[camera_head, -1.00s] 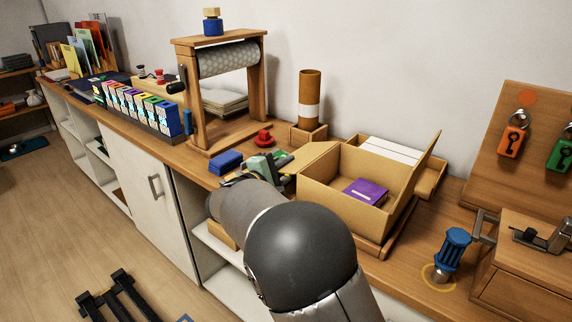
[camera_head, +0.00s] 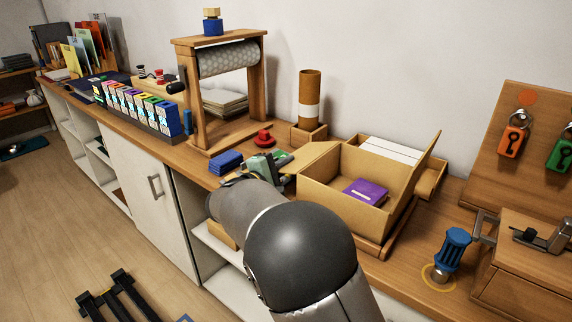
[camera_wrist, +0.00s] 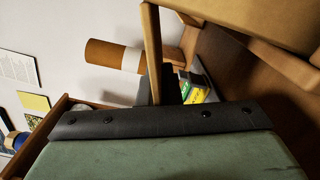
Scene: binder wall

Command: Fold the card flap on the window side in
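The open card box (camera_head: 330,198) stands on the counter with a purple packet (camera_head: 366,192) inside. Its left flap (camera_head: 312,158) sticks outward to the left, toward my gripper. Its right flap (camera_head: 428,155) stands up, leaning outward. My gripper (camera_head: 270,163) is at the outer end of the left flap, partly hidden behind my arm. In the wrist view, a thin brown card edge (camera_wrist: 152,50) runs down to the dark fingertips (camera_wrist: 165,88). Whether the fingers grip it or only touch it, I cannot tell.
A roll stand (camera_head: 187,95) and a cardboard tube (camera_head: 310,95) stand behind. A blue-handled stamp (camera_head: 453,250) stands right of the box, near a wooden board with key tags.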

